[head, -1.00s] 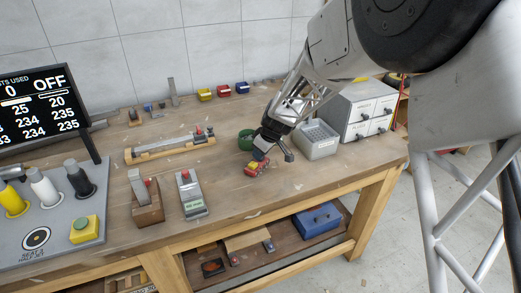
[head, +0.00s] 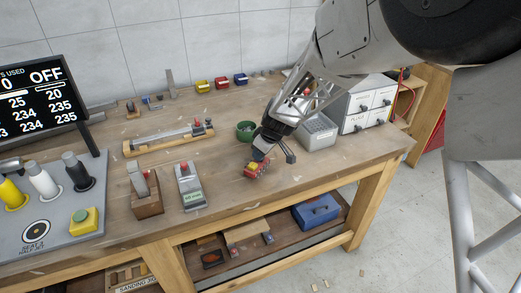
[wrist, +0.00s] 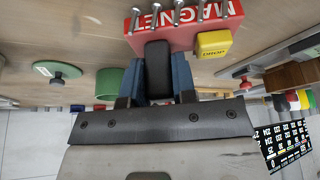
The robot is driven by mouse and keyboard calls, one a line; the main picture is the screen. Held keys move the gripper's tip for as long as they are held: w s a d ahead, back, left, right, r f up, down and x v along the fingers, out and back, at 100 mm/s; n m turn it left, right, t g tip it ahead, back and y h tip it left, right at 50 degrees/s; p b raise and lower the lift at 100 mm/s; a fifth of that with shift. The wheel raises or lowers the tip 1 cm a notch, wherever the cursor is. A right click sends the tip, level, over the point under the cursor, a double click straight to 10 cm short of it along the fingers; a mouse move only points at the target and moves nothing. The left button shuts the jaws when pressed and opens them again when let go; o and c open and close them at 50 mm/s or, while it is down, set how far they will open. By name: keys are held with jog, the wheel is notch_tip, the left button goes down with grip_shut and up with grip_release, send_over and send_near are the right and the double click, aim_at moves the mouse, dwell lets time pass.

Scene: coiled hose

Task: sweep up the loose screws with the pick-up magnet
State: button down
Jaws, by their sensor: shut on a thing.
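My gripper (head: 263,152) is shut on the red pick-up magnet (head: 257,171), which it holds low over the right part of the workbench. I cannot tell if the magnet touches the bench. In the wrist view the magnet (wrist: 165,40) shows its white lettering upside down and a yellow DROP button (wrist: 213,44). Several metal screws (wrist: 178,14) stick to its far edge. No loose screws can be made out on the bench top.
A green bowl (head: 245,131) stands just behind the magnet, and a grey bin (head: 318,133) to its right. A white drawer cabinet (head: 366,108) stands beyond. The bench front right is clear.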

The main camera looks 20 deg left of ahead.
jog(key=shift+s+d, duration=0.1)
jog(key=shift+s, duration=0.15)
dwell(0.4)
jog(key=shift+s+a, duration=1.25)
jog(key=shift+a, duration=0.25)
jog(key=shift+w+a, duration=1.95)
jog(key=shift+a, duration=0.1)
jog(key=shift+r, duration=0.1)
jog(key=shift+r, duration=2.9)
jog(key=shift+w, duration=0.1)
